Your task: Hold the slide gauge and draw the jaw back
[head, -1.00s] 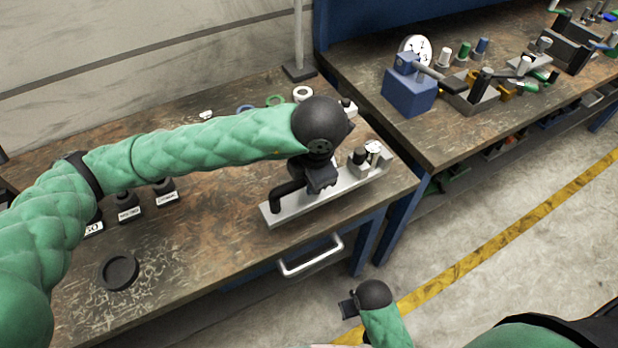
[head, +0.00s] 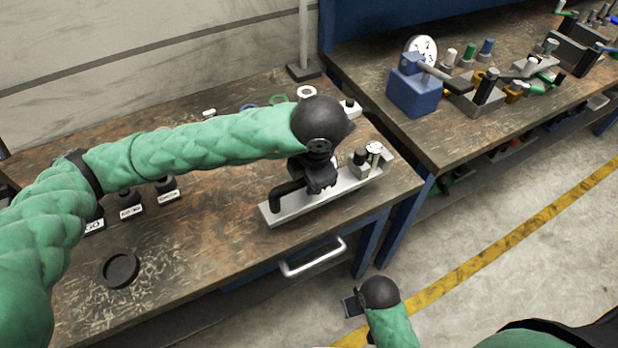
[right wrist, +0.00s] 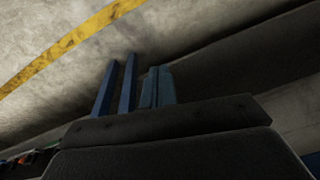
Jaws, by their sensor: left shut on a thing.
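The slide gauge (head: 342,191) is a long silver bar lying along the front right edge of the near bench. A black bent handle (head: 282,194) stands at its left end, and a block with upright posts (head: 367,161) stands at its right end. My left gripper (head: 318,184) is low over the middle of the bar, shut on the gauge by its dark handle part; its fingertips are partly hidden. My right gripper (head: 352,304) is away from the gauge, in front of the bench and over the floor. Its jaw opening cannot be made out in the head or right wrist view.
A drawer handle (head: 313,258) juts from the bench front below the gauge. A black round dish (head: 120,270) and labelled black blocks (head: 130,207) are on the left. A second bench (head: 440,133) holds a blue dial fixture (head: 413,88). Open floor (head: 470,240) is at the right.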

